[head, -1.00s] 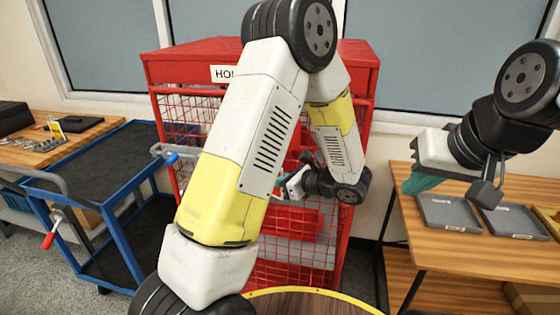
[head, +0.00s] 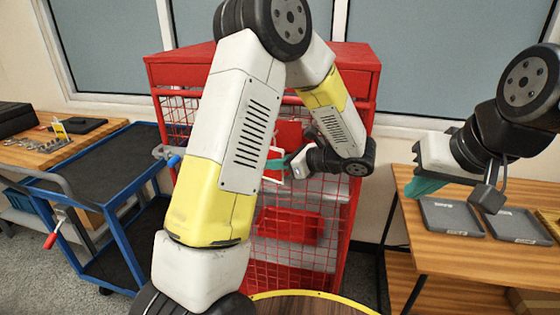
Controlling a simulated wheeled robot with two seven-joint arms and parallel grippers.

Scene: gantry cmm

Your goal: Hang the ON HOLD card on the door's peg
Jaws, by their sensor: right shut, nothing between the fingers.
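The red cabinet's mesh door (head: 330,205) stands behind my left arm. My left gripper (head: 277,164) is in front of the door, its teal fingers pointing left and partly hidden by my arm. A small red piece with a white edge (head: 281,152) shows at these fingers. I cannot tell whether it is the ON HOLD card, or whether the fingers grip it. A red panel (head: 290,133) shows on the door just above; I cannot make out the peg. My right gripper (head: 425,188) is shut and empty above the right bench, its teal fingers pointing down-left.
A blue cart (head: 95,165) stands left of the cabinet, its handle close to it. A wooden bench (head: 470,265) on the right bears two grey trays (head: 450,217). A left bench (head: 40,148) holds small parts and a yellow stand (head: 59,131). A red bin (head: 290,225) shows behind the mesh.

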